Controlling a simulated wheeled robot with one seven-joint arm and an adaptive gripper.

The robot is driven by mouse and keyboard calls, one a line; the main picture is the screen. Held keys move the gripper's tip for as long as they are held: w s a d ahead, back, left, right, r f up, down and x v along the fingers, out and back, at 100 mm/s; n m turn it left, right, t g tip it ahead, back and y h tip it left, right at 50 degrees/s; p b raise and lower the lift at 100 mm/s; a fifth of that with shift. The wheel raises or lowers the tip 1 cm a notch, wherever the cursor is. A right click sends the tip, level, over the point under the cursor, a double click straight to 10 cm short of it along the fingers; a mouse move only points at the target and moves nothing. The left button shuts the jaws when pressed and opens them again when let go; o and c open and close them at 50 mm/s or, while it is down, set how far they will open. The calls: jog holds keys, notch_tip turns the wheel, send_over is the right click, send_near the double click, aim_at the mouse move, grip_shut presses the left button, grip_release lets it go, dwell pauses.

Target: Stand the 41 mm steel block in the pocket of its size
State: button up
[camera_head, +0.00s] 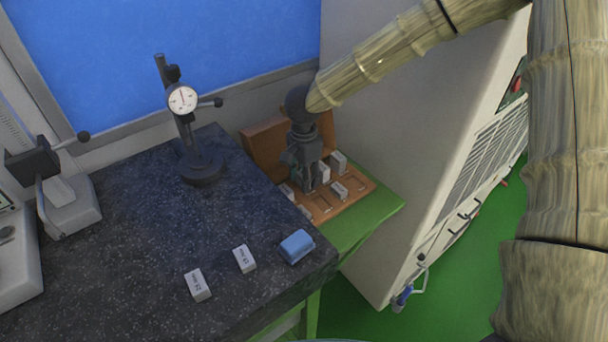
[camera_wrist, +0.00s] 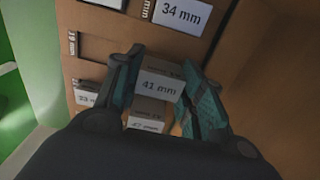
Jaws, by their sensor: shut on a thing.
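The 41 mm steel block (camera_wrist: 158,82) is between the two fingers of my gripper (camera_wrist: 157,88) in the wrist view, its label facing the camera. My gripper is shut on it, above the wooden case. In the head view my gripper (camera_head: 310,178) is over the case, and the held block cannot be made out clearly. The open wooden case (camera_head: 361,189) has pockets, some holding labelled blocks. A 34 mm block (camera_wrist: 183,14) and a partly covered block marked 23 mm (camera_wrist: 87,97) sit in it. Whether the held block touches a pocket cannot be told.
A block with a partly hidden label (camera_wrist: 147,112) lies just below the held one. A grey cabinet (camera_head: 400,130) stands right of the case.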

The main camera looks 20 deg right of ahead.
jog(key=shift+f, duration=0.4)
jog(key=o, duration=1.4)
notch_tip(320, 180, up, 12)
